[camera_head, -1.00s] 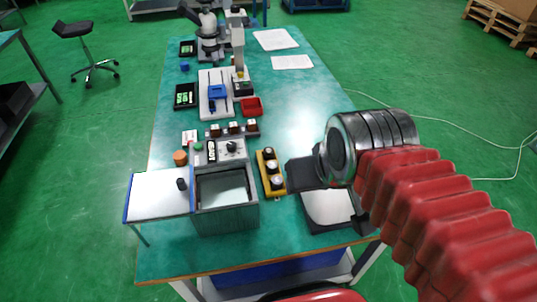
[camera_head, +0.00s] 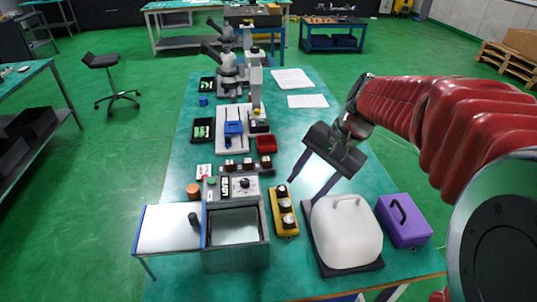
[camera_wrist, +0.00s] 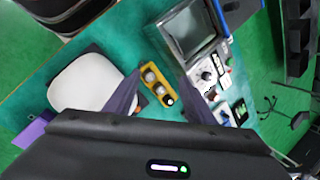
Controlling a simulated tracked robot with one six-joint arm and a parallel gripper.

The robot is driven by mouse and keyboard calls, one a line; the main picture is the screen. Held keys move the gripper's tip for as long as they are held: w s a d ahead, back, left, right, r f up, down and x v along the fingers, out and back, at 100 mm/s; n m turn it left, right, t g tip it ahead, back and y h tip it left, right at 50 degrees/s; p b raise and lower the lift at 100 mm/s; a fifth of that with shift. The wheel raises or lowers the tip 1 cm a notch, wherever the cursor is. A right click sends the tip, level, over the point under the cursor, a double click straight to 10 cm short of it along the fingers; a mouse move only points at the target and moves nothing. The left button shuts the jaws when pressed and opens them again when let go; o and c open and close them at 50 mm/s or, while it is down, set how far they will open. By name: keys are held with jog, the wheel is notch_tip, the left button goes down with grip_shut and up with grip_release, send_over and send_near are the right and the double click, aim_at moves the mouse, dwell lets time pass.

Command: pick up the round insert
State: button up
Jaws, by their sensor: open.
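A yellow holder (camera_head: 291,233) lies on the green bench and bears three dark and silver round-topped pieces. It also shows in the wrist view (camera_wrist: 146,60), between my fingers. I cannot tell which of these pieces, if any, is the round insert. My gripper (camera_head: 302,192) is open and empty, above the bench near the holder's far right side. Its two long dark fingers point down and apart in the head view. The gripper also shows in the wrist view (camera_wrist: 156,68), with a finger on each side of the holder.
A white domed cover (camera_head: 345,238) on a dark base stands right of the holder, with a purple case (camera_head: 404,222) beyond it. A grey machine with an open tank (camera_head: 236,256) stands left. A red tray (camera_head: 266,144) and microscope (camera_head: 228,65) are farther back. Bench between gripper and papers is clear.

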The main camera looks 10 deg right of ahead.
jog(key=w+d+f+m+y, duration=0.4)
jog(key=w+d+f+m, duration=0.1)
jog(key=w+f, duration=0.3)
jog(key=w+d+f+m+t+y, duration=0.1)
jog(key=w+d+f+m+y, duration=0.2)
jog(key=w+d+f+m, duration=0.3)
jog(key=w+d+f, duration=0.1)
jog(key=w+f, duration=0.1)
jog(key=w, duration=0.2)
jog(key=shift+f+m+y, duration=0.15)
jog(key=shift+m+y, duration=0.15)
jog(key=shift+y, duration=0.1)
jog(key=shift+w+a, duration=0.1)
send_near(283, 188)
jog(key=shift+x, duration=1.65)
jog(key=shift+a, duration=0.1)
jog(key=shift+x, duration=2.55)
jog(key=shift+c, duration=0.3)
